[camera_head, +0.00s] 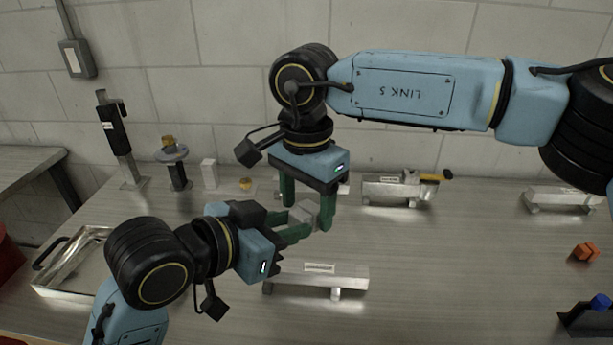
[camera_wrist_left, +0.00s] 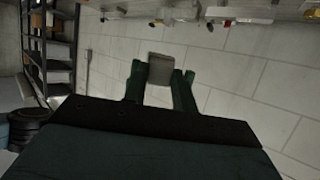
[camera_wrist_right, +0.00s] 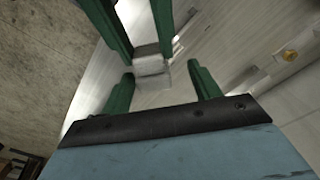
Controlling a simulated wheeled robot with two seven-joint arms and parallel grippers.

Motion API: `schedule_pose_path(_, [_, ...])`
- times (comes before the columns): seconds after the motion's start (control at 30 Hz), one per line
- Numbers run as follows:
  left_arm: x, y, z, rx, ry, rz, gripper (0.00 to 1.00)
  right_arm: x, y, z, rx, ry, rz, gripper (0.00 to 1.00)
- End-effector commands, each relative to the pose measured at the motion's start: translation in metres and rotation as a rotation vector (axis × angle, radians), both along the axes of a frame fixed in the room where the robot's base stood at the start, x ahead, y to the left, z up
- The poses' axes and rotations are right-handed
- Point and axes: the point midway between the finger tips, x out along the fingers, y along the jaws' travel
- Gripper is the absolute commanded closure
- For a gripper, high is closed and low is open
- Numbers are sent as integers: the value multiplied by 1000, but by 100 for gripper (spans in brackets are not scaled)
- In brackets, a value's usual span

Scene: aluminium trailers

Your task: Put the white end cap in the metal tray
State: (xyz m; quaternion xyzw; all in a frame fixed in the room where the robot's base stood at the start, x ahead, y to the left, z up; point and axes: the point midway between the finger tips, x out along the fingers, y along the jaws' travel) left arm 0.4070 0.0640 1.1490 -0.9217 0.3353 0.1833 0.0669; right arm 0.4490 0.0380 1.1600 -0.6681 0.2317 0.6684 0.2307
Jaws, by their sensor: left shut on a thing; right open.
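The white end cap (camera_head: 305,212), a small pale block, is held between the green fingers of my left gripper (camera_head: 298,220), above the table. It also shows at the fingertips in the left wrist view (camera_wrist_left: 161,70) and in the right wrist view (camera_wrist_right: 151,66). My right gripper (camera_head: 308,208) points down from above with its fingers apart, one on each side of the cap area. I cannot tell whether its fingers touch the cap. The metal tray (camera_head: 78,262), shallow and shiny with a dark handle, lies at the left of the table, partly behind my left arm.
An aluminium trailer (camera_head: 318,277) stands below the grippers, another (camera_head: 392,190) behind and a third (camera_head: 560,198) at the right. A pale block (camera_head: 209,173) and stands are at the back left. An orange block (camera_head: 584,252) lies right. The right-centre table is clear.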

Motion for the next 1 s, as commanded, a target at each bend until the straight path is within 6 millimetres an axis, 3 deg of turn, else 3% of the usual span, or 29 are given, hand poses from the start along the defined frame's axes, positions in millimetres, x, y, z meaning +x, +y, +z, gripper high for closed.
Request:
schedule_pose_path(0.17, [0, 0, 0, 0, 0, 0, 95, 0, 0, -11, 0, 0, 1, 38])
schedule_pose_path(0.43, [0, 0, 0, 0, 0, 0, 95, 0, 0, -12, 1, -1, 1, 38])
schedule_pose_path(0.8, [-1, -1, 0, -1, 0, -5, 95, 0, 1, -11, 3, -2, 1, 85])
schedule_pose_path(0.83, [-1, -2, 0, -2, 0, -6, 95, 0, 1, -11, 4, -3, 1, 86])
schedule_pose_path(0.87, [-1, -2, 0, -2, 1, -8, 71, 0, 1, -11, 4, -3, 1, 89])
schedule_pose_path(1.0, [-2, -2, 0, -3, 1, -9, 52, 0, 2, -11, 6, -4, 1, 89])
